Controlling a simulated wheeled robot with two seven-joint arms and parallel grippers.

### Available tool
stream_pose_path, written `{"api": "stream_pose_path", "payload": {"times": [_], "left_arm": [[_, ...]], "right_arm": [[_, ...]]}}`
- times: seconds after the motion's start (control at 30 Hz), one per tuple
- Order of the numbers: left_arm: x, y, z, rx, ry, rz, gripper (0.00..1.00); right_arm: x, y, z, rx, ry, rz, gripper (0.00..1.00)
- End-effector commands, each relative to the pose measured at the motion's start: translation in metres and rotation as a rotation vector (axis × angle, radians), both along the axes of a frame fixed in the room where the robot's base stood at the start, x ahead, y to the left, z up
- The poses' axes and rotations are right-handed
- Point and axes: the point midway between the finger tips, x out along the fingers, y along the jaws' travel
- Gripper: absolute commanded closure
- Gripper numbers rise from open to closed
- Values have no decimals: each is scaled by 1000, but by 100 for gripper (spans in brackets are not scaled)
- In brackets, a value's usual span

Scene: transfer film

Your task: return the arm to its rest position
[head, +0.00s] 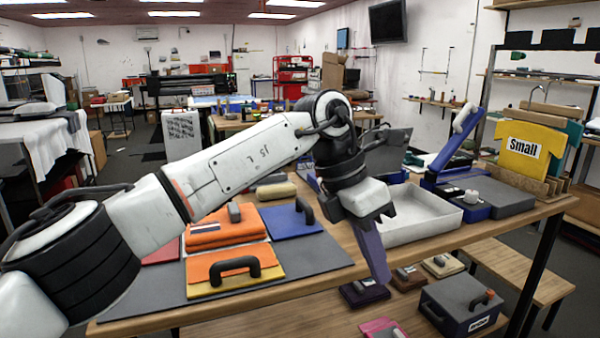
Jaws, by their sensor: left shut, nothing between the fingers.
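My left arm (225,175) comes in from the left, rises to an elbow above the table, then bends down. My left gripper (379,272) hangs at the end with its purple fingers pointing down, in front of the table's near edge in the picture. The fingers are together and hold nothing. The gripper partly hides the table and the right edge of the dark mat. My right gripper is not in view.
On the wooden table (470,236), a grey mat (310,262) holds orange, yellow and blue handled pieces (291,220). A white tray (425,222) and a blue heat press (455,150) stand right of the gripper. A lower shelf holds a dark handled box (460,300).

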Motion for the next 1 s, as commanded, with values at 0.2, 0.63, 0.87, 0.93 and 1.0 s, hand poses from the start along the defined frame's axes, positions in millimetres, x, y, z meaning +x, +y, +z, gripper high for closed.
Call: {"api": "stream_pose_path", "payload": {"times": [0.2, 0.63, 0.87, 0.93, 1.0], "left_arm": [[-34, -47, -28, -242, 173, -13, 100], [-76, -107, -14, -1093, 866, 342, 100], [-21, -39, -45, -1503, 1296, 864, 100], [-5, -7, -75, -1594, 1412, 1060, 100], [4, 29, -112, -1665, 1520, 1269, 100]], "right_arm": [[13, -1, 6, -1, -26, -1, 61], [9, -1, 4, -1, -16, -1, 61], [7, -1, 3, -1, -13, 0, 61], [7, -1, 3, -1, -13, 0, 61], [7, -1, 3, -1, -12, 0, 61]]}}
